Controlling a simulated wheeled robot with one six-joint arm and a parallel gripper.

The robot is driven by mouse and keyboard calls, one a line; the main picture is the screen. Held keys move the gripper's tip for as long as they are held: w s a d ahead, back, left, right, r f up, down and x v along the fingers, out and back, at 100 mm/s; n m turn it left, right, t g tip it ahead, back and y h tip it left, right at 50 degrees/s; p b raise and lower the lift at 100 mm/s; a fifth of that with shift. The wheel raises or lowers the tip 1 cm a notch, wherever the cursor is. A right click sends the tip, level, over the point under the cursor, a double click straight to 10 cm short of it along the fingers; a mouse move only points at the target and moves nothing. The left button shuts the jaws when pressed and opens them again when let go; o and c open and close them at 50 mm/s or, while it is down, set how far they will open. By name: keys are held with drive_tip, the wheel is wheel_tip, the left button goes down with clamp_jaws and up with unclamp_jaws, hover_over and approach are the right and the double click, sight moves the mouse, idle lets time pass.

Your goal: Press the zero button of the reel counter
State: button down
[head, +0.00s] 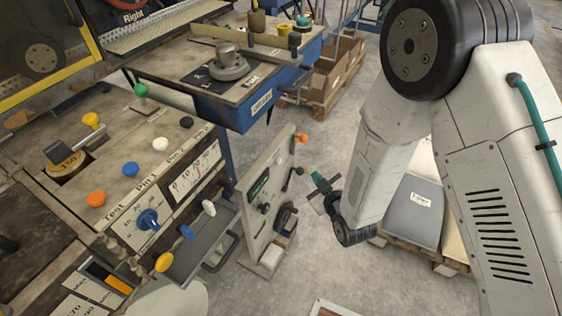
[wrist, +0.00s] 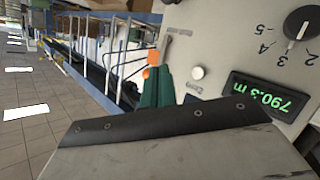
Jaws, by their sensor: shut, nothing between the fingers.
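The reel counter's lit display (wrist: 270,98) shows 790.3 m in green, tilted and nearly upside down in the wrist view. In the head view the counter display (head: 258,187) is on the upright grey panel (head: 262,235). My gripper (head: 317,180) is just right of this panel, pointing at it. Contact with the panel cannot be told.
A numbered black dial (wrist: 302,22) is above the display in the wrist view. A workbench with several coloured knobs and a grey tray (head: 205,240) stands left. Pallet loads (head: 412,212) stand right. Open floor lies between.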

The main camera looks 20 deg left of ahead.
idle(0.3)
drive_tip(key=a, duration=0.8)
drive_tip(key=shift+w+a, duration=0.35)
drive_tip(key=shift+a, duration=0.15)
idle(1.7)
drive_tip(key=shift+a, duration=0.3)
drive_tip(key=shift+a, duration=0.5)
idle(0.7)
drive_tip(key=shift+d, duration=0.95)
drive_tip(key=shift+d, duration=0.1)
drive_tip(key=shift+s+d, duration=0.2)
drive_tip(key=shift+d, duration=2.2)
